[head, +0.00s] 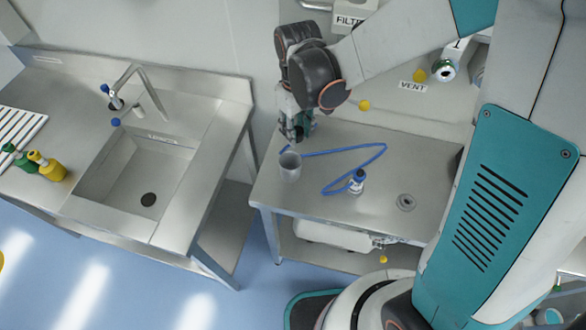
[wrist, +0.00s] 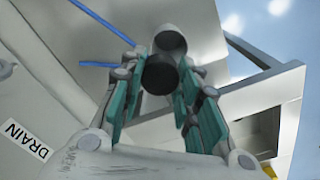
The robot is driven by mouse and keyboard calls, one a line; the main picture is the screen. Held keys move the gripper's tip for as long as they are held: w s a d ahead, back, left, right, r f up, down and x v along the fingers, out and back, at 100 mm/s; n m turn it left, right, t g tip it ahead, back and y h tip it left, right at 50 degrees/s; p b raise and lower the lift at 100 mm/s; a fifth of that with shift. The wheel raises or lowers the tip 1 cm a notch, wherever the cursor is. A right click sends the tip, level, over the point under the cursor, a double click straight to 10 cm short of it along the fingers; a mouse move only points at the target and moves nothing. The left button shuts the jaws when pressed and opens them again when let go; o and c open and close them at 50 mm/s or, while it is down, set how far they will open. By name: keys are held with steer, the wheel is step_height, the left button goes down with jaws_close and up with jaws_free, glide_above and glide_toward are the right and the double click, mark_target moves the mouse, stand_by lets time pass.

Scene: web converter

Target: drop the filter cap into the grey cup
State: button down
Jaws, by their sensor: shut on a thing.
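The grey cup (head: 290,166) stands upright near the left edge of the steel table. My gripper (head: 296,130) points down just above and behind the cup in the head view. In the wrist view my gripper (wrist: 156,92) is shut on the dark round filter cap (wrist: 160,74), held between its teal fingers. The cup (wrist: 170,42) shows just beyond the cap there, its round mouth partly covered by it. The cap is apart from the table; I cannot make it out clearly in the head view.
A round metal fitting (head: 406,202) sits at the right. A sink bench (head: 190,190) stands left, across a gap. The table's front middle is clear.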

steer(key=shift+f+b, duration=1.5)
steer(key=shift+f, duration=1.05)
steer(key=c, duration=1.1)
jaws_free()
steer(key=shift+r, duration=0.15)
step_height(320, 180, up, 7)
steer(key=shift+r, duration=0.2)
